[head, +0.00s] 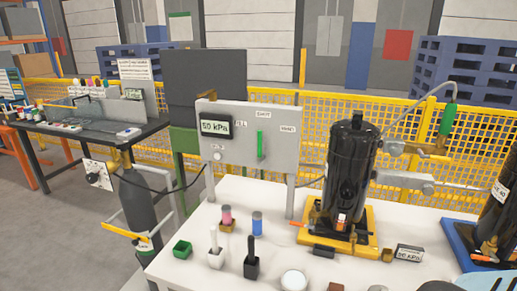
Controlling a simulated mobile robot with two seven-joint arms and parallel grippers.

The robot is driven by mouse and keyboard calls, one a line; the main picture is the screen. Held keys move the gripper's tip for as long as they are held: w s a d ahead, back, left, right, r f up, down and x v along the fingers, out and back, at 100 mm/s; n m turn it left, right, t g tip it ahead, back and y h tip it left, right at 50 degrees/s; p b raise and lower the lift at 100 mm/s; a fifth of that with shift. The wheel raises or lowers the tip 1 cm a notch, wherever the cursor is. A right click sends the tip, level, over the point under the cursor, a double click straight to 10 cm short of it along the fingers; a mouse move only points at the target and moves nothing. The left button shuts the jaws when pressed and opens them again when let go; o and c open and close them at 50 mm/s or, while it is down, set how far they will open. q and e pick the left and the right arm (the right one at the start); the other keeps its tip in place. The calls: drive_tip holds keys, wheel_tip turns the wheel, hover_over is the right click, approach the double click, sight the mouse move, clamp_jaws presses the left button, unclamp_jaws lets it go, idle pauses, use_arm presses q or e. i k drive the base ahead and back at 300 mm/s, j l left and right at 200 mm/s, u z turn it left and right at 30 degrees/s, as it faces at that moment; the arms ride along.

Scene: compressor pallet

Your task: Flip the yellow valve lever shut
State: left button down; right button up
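A grey panel (235,171) stands on the white table and bears a gauge (215,127) reading 50 kPa. Its upright lever (260,146) looks green, not yellow, and points up at the "SHUT" label (263,115). A "VENT" label (288,129) is to its right. A small yellow part (413,149) projects from the fittings right of the black compressor (350,172); I cannot tell whether it is a lever or how it is set. Another small yellow piece (126,158) is at the top of the grey gas cylinder (142,200). Neither gripper is in view.
The compressor sits on a yellow base (322,239), with a second one (497,215) at the right edge. Small cups, brushes and a 50 kPa display (409,253) lie on the front table. A dark bench (95,140) and yellow mesh fence (405,125) stand behind.

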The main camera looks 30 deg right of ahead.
sight(421, 155)
drive_tip(key=z, duration=2.2)
